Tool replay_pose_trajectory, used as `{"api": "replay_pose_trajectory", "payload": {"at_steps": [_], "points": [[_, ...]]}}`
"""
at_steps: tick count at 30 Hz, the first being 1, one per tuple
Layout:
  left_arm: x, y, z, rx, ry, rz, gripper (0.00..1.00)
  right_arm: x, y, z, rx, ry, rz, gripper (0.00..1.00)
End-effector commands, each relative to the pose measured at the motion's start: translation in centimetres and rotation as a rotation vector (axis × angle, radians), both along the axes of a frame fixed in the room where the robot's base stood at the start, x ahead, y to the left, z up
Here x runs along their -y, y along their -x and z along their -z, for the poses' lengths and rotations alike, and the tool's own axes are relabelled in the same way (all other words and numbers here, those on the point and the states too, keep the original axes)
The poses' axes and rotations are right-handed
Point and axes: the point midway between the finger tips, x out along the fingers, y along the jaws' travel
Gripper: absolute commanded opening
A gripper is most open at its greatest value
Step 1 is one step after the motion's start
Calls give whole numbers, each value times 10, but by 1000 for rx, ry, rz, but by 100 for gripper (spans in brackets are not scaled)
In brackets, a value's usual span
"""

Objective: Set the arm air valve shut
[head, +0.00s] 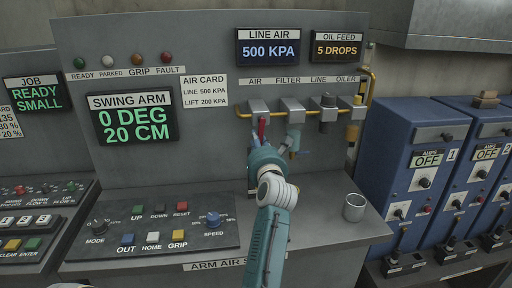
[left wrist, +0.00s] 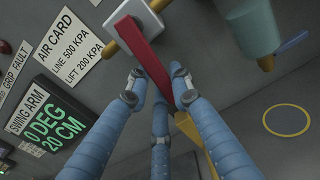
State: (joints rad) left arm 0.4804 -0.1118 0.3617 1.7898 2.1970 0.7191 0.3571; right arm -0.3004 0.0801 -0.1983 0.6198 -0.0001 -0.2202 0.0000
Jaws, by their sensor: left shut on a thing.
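The arm air valve (head: 258,106) is a grey block under the AIR label on the upright panel. Its red lever (head: 262,124) hangs down from it. In the left wrist view the red lever (left wrist: 146,48) runs from a metal fitting at the top in between my fingers. My left gripper (head: 258,143) is at the lower part of the lever; in the left wrist view my left gripper (left wrist: 159,84) is shut on it, with blue fingers on both sides. The lever's lower end is partly hidden by the fingers. My right gripper is not in view.
To the right are the filter block (head: 292,105), a teal body (head: 295,138) and the oiler (head: 353,130). A LINE AIR display (head: 268,48) reads 500 KPA. A grey cup (head: 354,207) stands on the ledge at right. A button console (head: 150,240) lies at left.

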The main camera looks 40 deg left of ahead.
Motion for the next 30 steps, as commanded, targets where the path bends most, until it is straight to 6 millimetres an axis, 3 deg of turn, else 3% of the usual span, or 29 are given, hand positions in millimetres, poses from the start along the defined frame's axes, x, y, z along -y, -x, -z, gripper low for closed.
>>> {"api": "replay_pose_trajectory", "payload": {"at_steps": [6, 25, 26, 27, 30], "points": [[5, -5, 6, 69, 66, 0, 0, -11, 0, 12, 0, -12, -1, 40], [6, -7, 4, 103, 95, -1, 0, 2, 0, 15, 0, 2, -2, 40], [6, -7, 4, 103, 95, -1, 23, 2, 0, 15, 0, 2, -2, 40], [6, -7, 4, 103, 95, -1, 31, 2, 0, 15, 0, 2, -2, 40], [6, -7, 4, 104, 94, -1, 31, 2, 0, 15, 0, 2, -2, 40]]}}
